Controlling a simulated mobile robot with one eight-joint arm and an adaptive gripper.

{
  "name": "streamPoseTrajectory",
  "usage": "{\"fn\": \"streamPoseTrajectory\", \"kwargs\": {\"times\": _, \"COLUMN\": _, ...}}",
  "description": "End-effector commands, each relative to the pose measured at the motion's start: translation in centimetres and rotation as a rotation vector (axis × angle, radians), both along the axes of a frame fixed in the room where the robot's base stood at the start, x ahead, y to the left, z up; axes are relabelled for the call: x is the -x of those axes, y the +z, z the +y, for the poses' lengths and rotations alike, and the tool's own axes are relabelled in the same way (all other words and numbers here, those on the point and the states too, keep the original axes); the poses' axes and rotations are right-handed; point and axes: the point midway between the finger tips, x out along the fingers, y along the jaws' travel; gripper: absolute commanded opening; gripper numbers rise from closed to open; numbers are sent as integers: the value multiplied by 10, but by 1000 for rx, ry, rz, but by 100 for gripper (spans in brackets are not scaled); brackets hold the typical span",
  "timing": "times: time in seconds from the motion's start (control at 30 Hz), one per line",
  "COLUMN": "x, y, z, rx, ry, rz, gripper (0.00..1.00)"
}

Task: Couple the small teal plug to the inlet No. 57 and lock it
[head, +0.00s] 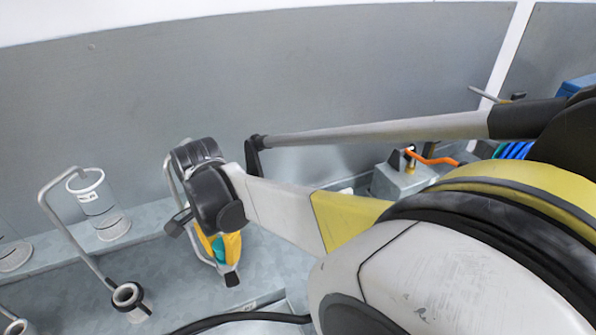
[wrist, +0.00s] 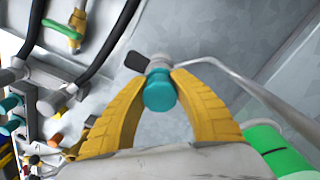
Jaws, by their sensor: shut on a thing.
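My gripper (head: 222,256) has yellow fingers, which also show in the wrist view (wrist: 160,88). They are shut on the small teal plug (wrist: 160,94), a short round piece between the fingertips. In the head view the teal plug (head: 219,249) is partly hidden by the fingers. Right beyond the plug in the wrist view is a grey round pipe end (wrist: 160,63) with a black lever tab (wrist: 137,62) pointing left. The plug appears lined up against this end; I cannot tell whether it is seated. No number 57 is readable.
Another bent pipe ends in a dark-ringed collar (head: 128,296) at the lower left. An orange-handled valve (head: 432,158) is at the right. In the wrist view, hoses and fittings crowd the left, and a green cylinder (wrist: 278,150) is lower right.

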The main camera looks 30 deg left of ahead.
Motion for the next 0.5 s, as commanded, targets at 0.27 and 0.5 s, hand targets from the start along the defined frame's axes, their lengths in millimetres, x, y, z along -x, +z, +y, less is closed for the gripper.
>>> {"fn": "streamPoseTrajectory", "kwargs": {"times": 0.27, "x": 0, "y": -4, "z": 0, "rx": 0, "ry": 0, "rz": 0, "gripper": 0}}
{"fn": "streamPoseTrajectory", "kwargs": {"times": 0.5, "x": 0, "y": -7, "z": 0, "rx": 0, "ry": 0, "rz": 0, "gripper": 0}}
